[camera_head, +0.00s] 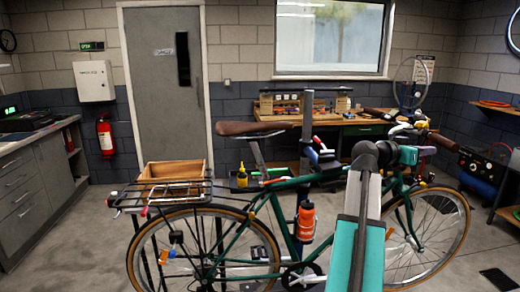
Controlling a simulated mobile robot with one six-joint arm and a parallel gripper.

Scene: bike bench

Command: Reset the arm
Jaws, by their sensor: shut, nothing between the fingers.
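My arm (358,225) rises from the bottom of the view, right of the middle. It bends at a dark joint and turns right to a teal wrist part (408,155). My gripper (425,151) is at the far end, in front of the bicycle's handlebar area. It is small and hard to pick out against the dark parts behind it. It is shut and holds nothing. I cannot tell its distance from the handlebar.
A green bicycle (290,215) with a brown saddle (250,129) spans the middle, behind my arm. A wooden crate (175,170) stands behind its rear rack. A workbench (345,129) is under the window. Grey cabinets (32,185) line the left wall. The left floor is clear.

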